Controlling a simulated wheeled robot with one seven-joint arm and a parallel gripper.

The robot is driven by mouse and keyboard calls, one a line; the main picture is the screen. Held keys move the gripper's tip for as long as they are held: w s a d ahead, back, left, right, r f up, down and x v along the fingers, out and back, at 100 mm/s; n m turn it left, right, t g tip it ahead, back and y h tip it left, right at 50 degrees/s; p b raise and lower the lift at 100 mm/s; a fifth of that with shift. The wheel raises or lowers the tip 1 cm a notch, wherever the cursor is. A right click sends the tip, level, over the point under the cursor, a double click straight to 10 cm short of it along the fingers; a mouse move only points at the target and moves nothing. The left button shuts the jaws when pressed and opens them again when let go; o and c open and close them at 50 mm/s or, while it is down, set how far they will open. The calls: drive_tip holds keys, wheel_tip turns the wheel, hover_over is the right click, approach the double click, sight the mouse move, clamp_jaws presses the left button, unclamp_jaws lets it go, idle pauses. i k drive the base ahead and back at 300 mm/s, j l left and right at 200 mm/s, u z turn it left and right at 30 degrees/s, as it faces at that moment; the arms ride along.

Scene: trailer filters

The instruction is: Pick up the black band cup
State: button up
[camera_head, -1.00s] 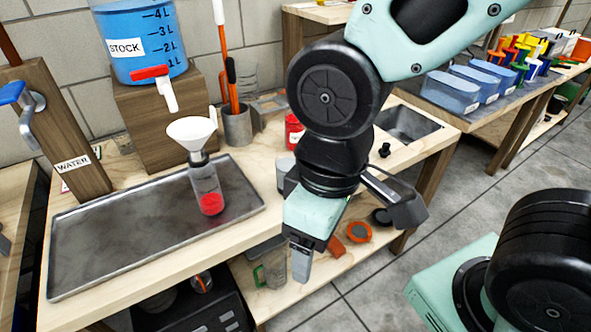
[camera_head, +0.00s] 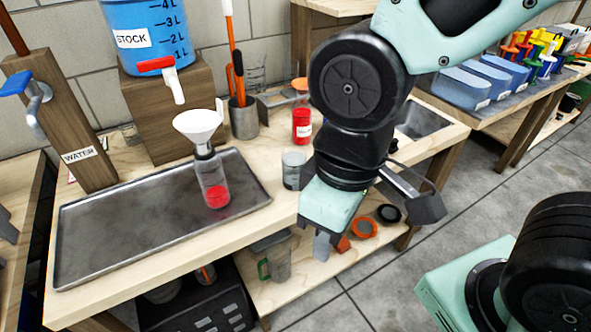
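No cup with a clear black band can be picked out. A small clear-grey cup (camera_head: 292,172) stands upright on the wooden table, just left of my wrist; no band shows on it at this size. My gripper (camera_head: 321,246) points down past the table's front edge, right of and below that cup, and apart from it. Only one grey finger shows clearly, so its opening is hidden. A clear jug with a green handle (camera_head: 277,263) stands on the lower shelf. A black ring-shaped piece (camera_head: 388,214) and an orange one (camera_head: 364,228) lie on that shelf too.
A metal tray (camera_head: 110,235) holds a bottle (camera_head: 212,185) with a white funnel (camera_head: 197,125). A red jar (camera_head: 301,126) and a metal tool holder (camera_head: 243,118) stand behind the cup. The blue stock tank (camera_head: 148,35) is at the back left. The tray's left part is clear.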

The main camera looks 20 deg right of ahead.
sight(293, 158)
drive_tip(key=z, duration=1.45)
drive_tip(key=j+z, duration=0.25)
drive_tip(key=j, duration=0.25)
drive_tip(key=k+j+z, duration=0.2)
drive_tip(key=j, duration=0.25)
drive_tip(key=j+z, duration=0.25)
drive_tip(key=j, duration=0.2)
drive_tip(key=k, duration=0.05)
